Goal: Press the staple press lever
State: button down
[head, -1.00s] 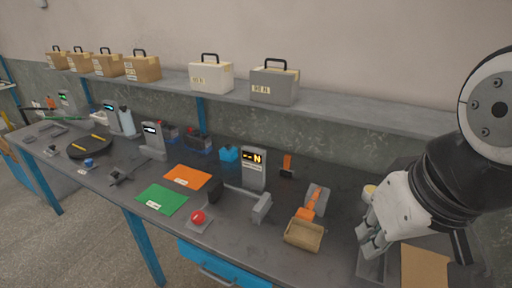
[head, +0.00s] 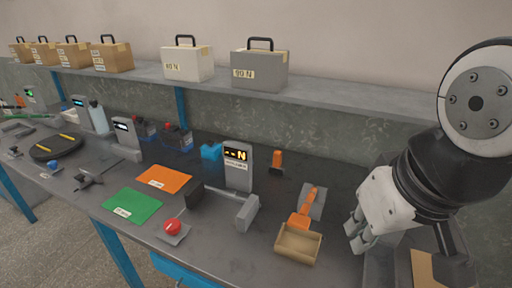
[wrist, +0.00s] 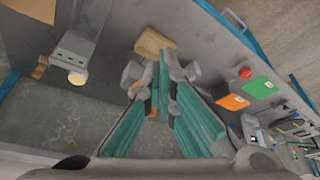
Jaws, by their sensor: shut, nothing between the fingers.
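My gripper (head: 358,236) is shut and empty, pointing down over the right part of the bench. It also shows in the wrist view (wrist: 165,62), with teal finger pads. Left of it in the head view stands a grey block with an orange handle (head: 304,212); the fingers partly hide it in the wrist view. Left in the wrist view is a long grey device with a cream round knob (wrist: 77,77); my gripper and arm mostly hide that area in the head view. I cannot tell for sure which of these is the staple press lever. No contact is visible.
A tan tray (head: 298,246) stands in front of the orange handle. Further left are a grey display unit (head: 238,167), a red button (head: 172,226), and green (head: 132,205) and orange (head: 164,179) mats. A shelf (head: 345,105) with cases runs along the wall.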

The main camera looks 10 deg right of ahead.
jog(key=w, duration=0.1)
jog(key=m+g+h+p, duration=0.1)
jog(key=m+g+p, duration=0.2)
jog(key=m+p, duration=0.4)
send_over(305, 217)
jog(key=shift+s+a+f, duration=0.2)
jog(key=shift+a+f, duration=0.1)
jog(key=shift+f, duration=0.1)
jog(key=shift+f, duration=0.15)
jog(key=f, duration=0.6)
jog(key=w+d+f+p, duration=0.1)
jog(key=f, duration=0.2)
jog(key=shift+f, duration=0.35)
jog(key=f, duration=0.3)
jog(key=shift+s+a, duration=0.35)
jog(key=shift+s+f+p, duration=0.1)
jog(key=shift+f+p, duration=0.2)
jog(key=shift+f, duration=0.05)
